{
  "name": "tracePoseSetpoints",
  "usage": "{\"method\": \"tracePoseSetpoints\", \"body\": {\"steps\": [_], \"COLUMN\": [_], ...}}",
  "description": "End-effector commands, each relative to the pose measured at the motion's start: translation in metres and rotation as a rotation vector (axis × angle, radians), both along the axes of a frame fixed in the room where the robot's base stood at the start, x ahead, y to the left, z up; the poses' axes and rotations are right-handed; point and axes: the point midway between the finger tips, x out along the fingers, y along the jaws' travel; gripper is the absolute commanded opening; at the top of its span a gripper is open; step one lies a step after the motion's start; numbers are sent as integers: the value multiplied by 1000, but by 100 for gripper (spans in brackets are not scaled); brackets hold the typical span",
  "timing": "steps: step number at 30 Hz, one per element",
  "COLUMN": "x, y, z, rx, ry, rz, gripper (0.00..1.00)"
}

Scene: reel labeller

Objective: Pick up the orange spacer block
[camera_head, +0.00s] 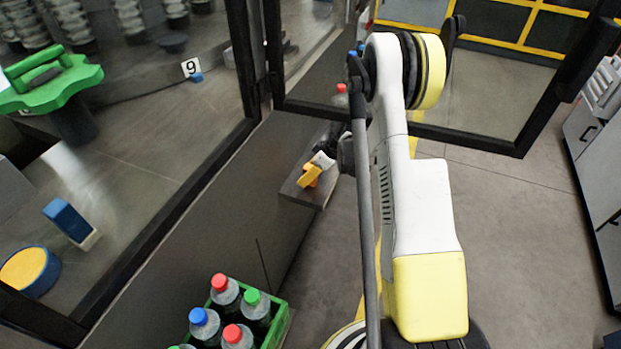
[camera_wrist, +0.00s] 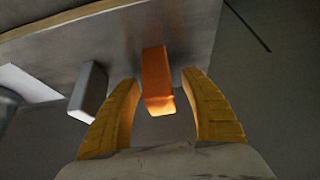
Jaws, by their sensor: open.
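The orange spacer block (camera_wrist: 157,75) stands out from a grey shelf surface (camera_wrist: 205,25) in the wrist view. My gripper (camera_wrist: 161,78) has its two yellow fingers spread, one on each side of the block. A gap shows between the block and each finger at their tips. The block's near end reaches in between the fingers. In the head view my gripper (camera_head: 309,176) is small, over the end of a dark shelf (camera_head: 318,194). The block cannot be told clearly from the fingers there.
A grey block (camera_wrist: 88,91) stands left of the left finger, with a white flat piece (camera_wrist: 28,83) beyond it. In the head view a green crate (camera_head: 277,325) of capped bottles is at the bottom. A black-framed glass panel (camera_head: 247,60) stands left of my arm.

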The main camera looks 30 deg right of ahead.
Motion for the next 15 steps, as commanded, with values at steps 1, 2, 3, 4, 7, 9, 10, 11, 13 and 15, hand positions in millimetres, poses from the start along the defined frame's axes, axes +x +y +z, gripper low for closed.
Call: {"method": "tracePoseSetpoints", "body": {"steps": [1, 2, 3, 4, 7, 9, 10, 11, 13, 15], "x": [6, 7, 8, 8, 9, 9, 8, 8, 8, 8], "y": [6, 5, 6, 6, 7, 7, 7, 7, 7, 7], "z": [-4, -10, -12, -13, -11, -10, -10, -10, -10, -10], "rx": [0, 0, -1, -1, 0, 0, 0, 0, -1, 0], "ry": [0, 0, -1, -1, 0, 0, 0, 0, -1, 0], "rz": [3, 1, 0, 0, -1, -1, -1, -1, 0, 0], "gripper": [53, 53, 53, 53, 53, 53, 53, 49, 27, 6]}}
